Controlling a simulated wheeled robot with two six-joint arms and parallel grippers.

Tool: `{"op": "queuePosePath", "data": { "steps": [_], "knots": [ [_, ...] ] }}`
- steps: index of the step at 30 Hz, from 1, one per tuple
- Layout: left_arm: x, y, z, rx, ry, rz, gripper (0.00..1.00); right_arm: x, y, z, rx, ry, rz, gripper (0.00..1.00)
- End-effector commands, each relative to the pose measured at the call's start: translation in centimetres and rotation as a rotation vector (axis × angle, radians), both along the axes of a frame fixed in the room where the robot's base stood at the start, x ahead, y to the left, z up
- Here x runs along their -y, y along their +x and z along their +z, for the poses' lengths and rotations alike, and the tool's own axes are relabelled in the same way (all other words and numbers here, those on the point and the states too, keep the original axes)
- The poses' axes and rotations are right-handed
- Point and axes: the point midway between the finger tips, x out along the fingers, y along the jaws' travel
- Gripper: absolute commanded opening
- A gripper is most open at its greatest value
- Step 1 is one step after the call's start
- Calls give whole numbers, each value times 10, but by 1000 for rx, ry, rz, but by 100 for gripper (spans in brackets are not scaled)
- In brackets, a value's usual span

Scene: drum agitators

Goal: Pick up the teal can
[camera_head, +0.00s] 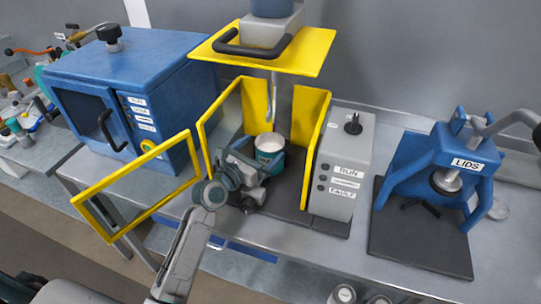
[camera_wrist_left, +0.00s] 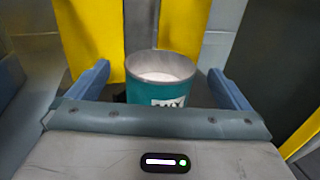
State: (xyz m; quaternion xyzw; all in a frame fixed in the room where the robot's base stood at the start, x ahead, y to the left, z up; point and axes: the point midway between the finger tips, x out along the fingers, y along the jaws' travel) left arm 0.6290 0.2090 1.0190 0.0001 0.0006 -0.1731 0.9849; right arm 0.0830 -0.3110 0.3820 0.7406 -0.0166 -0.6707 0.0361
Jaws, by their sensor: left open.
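The teal can (camera_head: 269,148) stands upright inside the yellow-framed machine, open at the top with pale contents. In the left wrist view the teal can (camera_wrist_left: 160,92) shows a white label, partly hidden by the gripper's edge. My left gripper (camera_head: 256,164) reaches in through the machine's open front, low and close to the can. In the wrist view the open fingers of my left gripper (camera_wrist_left: 158,76) lie one on each side of the can, with gaps between them and its wall. My right gripper is not in view.
The yellow-framed door (camera_head: 140,192) is swung open to the left. A yellow plate (camera_head: 300,58) hangs above, with a rod reaching down behind the can. A grey control box (camera_head: 343,165) borders the right. A blue oven-like box (camera_head: 130,85) and a blue lid press (camera_head: 430,165) stand farther out.

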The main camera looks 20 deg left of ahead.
Motion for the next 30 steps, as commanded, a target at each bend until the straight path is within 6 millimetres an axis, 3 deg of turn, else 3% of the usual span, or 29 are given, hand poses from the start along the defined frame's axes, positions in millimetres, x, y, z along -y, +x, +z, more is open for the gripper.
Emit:
{"op": "queuePosePath", "data": {
  "steps": [7,17,27,29,30],
  "knots": [
    [13,35,0,0,-3,0,100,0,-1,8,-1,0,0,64],
    [16,42,-1,0,0,1,100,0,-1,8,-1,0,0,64],
    [16,42,-1,0,0,1,33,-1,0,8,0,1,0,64],
    [16,42,-1,0,0,1,23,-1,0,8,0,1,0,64],
    [16,42,0,3,-1,1,23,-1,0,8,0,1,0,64]
  ]
}}
